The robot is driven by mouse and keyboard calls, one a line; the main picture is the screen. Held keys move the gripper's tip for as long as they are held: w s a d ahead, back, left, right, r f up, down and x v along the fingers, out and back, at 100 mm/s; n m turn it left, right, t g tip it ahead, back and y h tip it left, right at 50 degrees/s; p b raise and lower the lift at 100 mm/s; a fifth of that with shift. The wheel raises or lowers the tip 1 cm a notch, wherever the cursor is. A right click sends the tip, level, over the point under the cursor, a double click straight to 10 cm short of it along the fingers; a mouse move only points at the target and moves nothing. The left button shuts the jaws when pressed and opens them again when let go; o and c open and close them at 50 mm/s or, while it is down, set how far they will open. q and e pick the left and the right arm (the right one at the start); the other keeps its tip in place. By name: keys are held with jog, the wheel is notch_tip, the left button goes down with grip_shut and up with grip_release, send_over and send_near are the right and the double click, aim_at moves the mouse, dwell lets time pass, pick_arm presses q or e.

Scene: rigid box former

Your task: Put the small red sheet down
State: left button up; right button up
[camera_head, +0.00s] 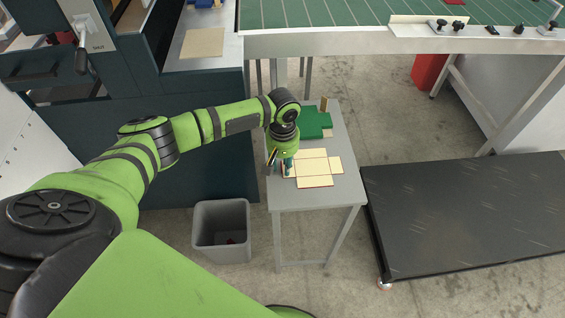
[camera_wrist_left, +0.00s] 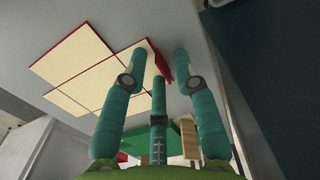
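The small red sheet (camera_head: 313,168) is a cross-shaped blank with a cream upper face and red edges, at the near part of the small grey table. It also shows in the wrist view (camera_wrist_left: 75,65), where a narrow red part stands out beside the fingertips. My left gripper (camera_head: 286,164) points down at the sheet's left side. In the wrist view its teal fingers (camera_wrist_left: 160,62) reach around that red part, two apart and one between. I cannot tell whether they grip it or whether the sheet lies fully on the table. My right gripper is out of view.
A green blank (camera_head: 315,122) and an upright tan block (camera_head: 323,104) are farther back on the small table (camera_head: 340,197). A grey bin (camera_head: 222,229) stands at its left, a black platform (camera_head: 465,215) at its right. Dark machinery (camera_head: 205,130) borders the left side.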

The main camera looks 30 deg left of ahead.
pick_arm(q)
notch_tip(320, 180, up, 12)
jog(key=shift+r, duration=0.15)
dwell(0.6)
jog(key=s+d+f+m+t+h, duration=0.3)
jog(key=s+d+f+m, duration=0.5)
jog(key=s+d+f, duration=0.45)
jog(key=s+a+r+y, duration=0.25)
jog(key=s+a, duration=0.45)
jog(key=s, duration=0.5)
notch_tip(320, 180, down, 24)
jog(key=s+m, duration=0.1)
jog(key=s, duration=0.1)
jog(key=s+a+f+g, duration=0.1)
jog(key=s+a+f, duration=0.1)
jog(key=s+f, duration=1.1)
jog(key=shift+s+a+f+g, duration=0.3)
jog(key=shift+s+g, duration=0.1)
jog(key=shift+s, duration=0.35)
